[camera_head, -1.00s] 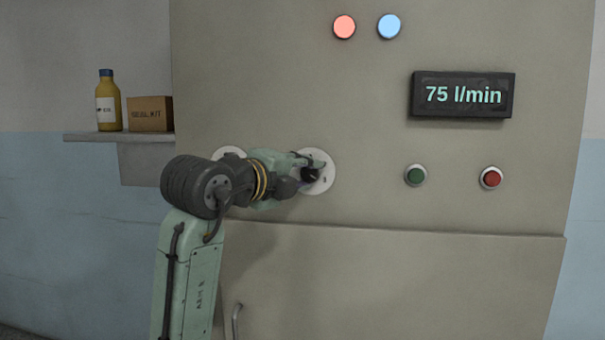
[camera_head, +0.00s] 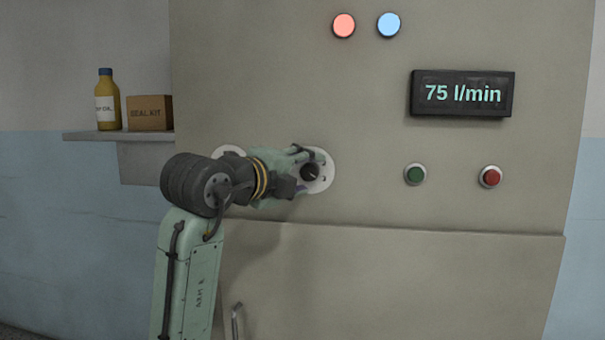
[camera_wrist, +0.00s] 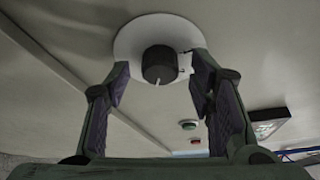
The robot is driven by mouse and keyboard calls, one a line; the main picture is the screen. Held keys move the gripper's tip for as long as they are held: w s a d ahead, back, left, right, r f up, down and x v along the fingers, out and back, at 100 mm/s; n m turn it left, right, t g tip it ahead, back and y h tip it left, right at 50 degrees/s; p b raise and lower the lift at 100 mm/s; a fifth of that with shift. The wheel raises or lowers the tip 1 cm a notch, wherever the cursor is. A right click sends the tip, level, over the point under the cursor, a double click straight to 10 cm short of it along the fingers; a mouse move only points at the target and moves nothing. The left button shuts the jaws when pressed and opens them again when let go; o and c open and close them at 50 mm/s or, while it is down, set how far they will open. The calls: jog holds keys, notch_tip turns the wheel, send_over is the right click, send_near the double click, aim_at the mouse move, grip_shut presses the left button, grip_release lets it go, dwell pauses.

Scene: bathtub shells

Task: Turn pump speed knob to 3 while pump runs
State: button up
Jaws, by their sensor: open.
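The black speed knob (camera_head: 311,173) sits on a round white dial plate (camera_head: 327,178) on the beige cabinet front. In the wrist view the knob (camera_wrist: 159,64) has a white pointer line on its lower side, and the plate (camera_wrist: 135,35) is partly hidden by my fingers. My gripper (camera_wrist: 160,78) is open, one finger on each side of the knob, with visible gaps to it. In the head view my gripper (camera_head: 309,170) is at the dial and hides part of it. The numbers on the dial cannot be read. The display (camera_head: 463,94) reads 75 l/min.
A green button (camera_head: 415,174) and a red button (camera_head: 490,176) sit right of the dial. A red lamp (camera_head: 344,25) and a blue lamp (camera_head: 388,25) glow above. A shelf (camera_head: 95,136) at left holds a bottle (camera_head: 107,100) and a box (camera_head: 150,113).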

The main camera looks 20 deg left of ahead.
jog(key=shift+s, duration=0.1)
jog(key=v, duration=1.1)
jog(key=shift+s, duration=0.4)
jog(key=shift+a, duration=0.1)
